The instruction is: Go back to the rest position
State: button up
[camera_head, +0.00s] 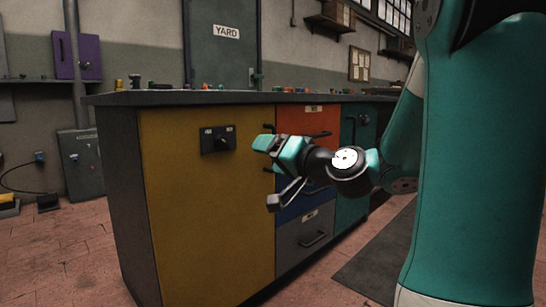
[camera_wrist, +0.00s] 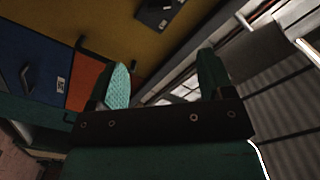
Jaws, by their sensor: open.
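My gripper (camera_head: 268,172) is in front of the workbench cabinet, near the border of its yellow panel (camera_head: 205,215) and the drawers, in the head view. Its two fingers are spread apart, with nothing between them. The wrist view also shows my gripper (camera_wrist: 162,85) open and empty, with the yellow panel beyond it. A dark switch plate (camera_head: 217,139) with a knob is on the yellow panel, left of my gripper. From these views I cannot tell whether my gripper touches the cabinet.
An orange drawer (camera_head: 305,118), a blue one and a grey drawer (camera_head: 305,235) with protruding handles are behind my gripper. The worktop (camera_head: 200,97) carries several small items. A dark mat (camera_head: 375,262) lies on the floor at right. Open brick floor (camera_head: 60,260) is at left.

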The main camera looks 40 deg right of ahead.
dwell(0.4)
jog(key=s+a+r+n+g+y+p, duration=0.15)
jog(key=a+n+g+y+p, duration=0.3)
jog(key=a, duration=0.55)
jog(key=s+a+r+n+g+y+p, duration=0.1)
jog(key=s+a+n+g+y+p, duration=0.15)
jog(key=a+n+g+p, duration=0.55)
jog(key=s+a+r+n+g+h+p, duration=0.2)
jog(key=s+a+g+p, duration=0.15)
jog(key=s, duration=0.45)
jog(key=s+a+r+n+g+h+p, duration=0.1)
jog(key=s+a+r+g+h+p, duration=0.15)
jog(key=s+a+p, duration=0.35)
notch_tip(320, 180, up, 37)
jog(key=s+d+y+p, duration=0.1)
jog(key=p, duration=3.4)
jog(key=shift+f+p, duration=0.15)
jog(key=shift+p, duration=0.25)
jog(key=shift+t, duration=0.25)
